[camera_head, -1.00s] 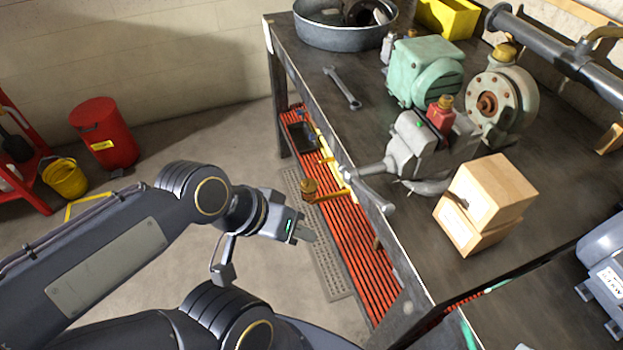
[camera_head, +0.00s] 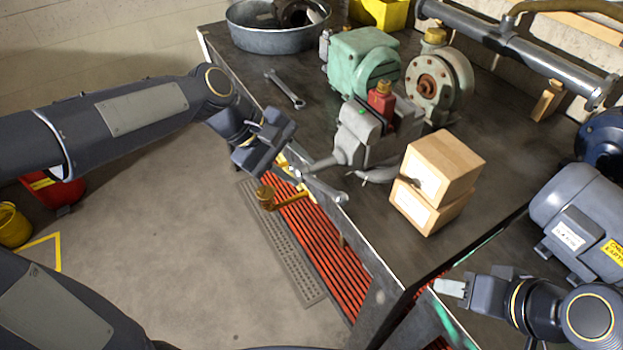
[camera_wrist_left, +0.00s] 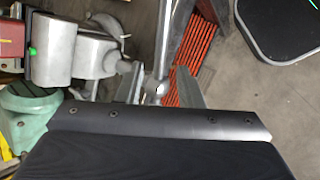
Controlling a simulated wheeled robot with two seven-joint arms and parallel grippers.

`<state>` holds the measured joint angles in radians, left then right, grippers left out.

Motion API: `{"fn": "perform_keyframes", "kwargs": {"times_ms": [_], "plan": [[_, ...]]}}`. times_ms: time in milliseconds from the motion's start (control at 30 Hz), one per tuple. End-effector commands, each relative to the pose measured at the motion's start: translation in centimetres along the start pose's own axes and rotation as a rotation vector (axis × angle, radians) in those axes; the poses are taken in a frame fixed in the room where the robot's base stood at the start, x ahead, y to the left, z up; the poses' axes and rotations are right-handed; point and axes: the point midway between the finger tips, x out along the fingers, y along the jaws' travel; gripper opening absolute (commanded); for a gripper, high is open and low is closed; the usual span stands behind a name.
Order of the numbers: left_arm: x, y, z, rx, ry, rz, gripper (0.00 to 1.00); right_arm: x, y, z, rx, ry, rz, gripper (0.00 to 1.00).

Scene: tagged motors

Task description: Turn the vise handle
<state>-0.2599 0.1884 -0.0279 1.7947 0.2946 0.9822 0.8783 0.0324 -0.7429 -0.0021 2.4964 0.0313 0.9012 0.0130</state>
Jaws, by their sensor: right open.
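The grey vise (camera_head: 362,135) is mounted near the bench's front edge, with a red brass-topped part (camera_head: 381,101) at its jaws. Its bar handle (camera_head: 322,186) sticks out past the edge and ends in a rounded knob. My left gripper (camera_head: 291,171) is at the handle's far-left end, partly hiding it. In the left wrist view, the vise (camera_wrist_left: 88,55) is at left, and the left gripper's two fingers (camera_wrist_left: 158,88) stand apart with the handle end between them; contact cannot be told. My right gripper (camera_head: 452,288) is open and empty at the lower right.
Two stacked cardboard boxes (camera_head: 437,168) stand right of the vise. A green pump (camera_head: 362,62), a wrench (camera_head: 285,89) and a metal tub (camera_head: 277,30) are behind. A yellow-brown crank (camera_head: 266,197) sits below the handle. A grey motor (camera_head: 585,205) is at right.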

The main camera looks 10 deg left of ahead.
Motion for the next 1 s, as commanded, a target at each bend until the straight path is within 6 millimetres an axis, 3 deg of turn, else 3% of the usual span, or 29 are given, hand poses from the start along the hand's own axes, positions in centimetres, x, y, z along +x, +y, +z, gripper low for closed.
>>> {"fn": "perform_keyframes", "kwargs": {"times_ms": [100,300,667,933,1000], "plan": [[2.2,-0.1,0.0,0.001,-0.003,-0.004,0.33,0.1,0.1,0.1,0.0,0.0,0.0,0.41],[4.7,-0.1,0.0,0.002,-0.001,-0.002,0.33,0.2,0.1,0.1,0.0,0.0,0.0,0.41],[5.4,-0.1,0.0,0.002,0.001,0.0,0.33,0.2,0.1,0.1,0.0,0.0,0.0,0.41],[5.4,-0.1,0.0,0.003,0.001,0.0,0.01,0.2,0.1,0.1,0.0,0.0,0.0,0.41],[5.4,-0.1,0.0,0.002,0.001,0.0,0.0,0.2,0.1,0.1,0.0,0.0,0.0,0.41]]}}
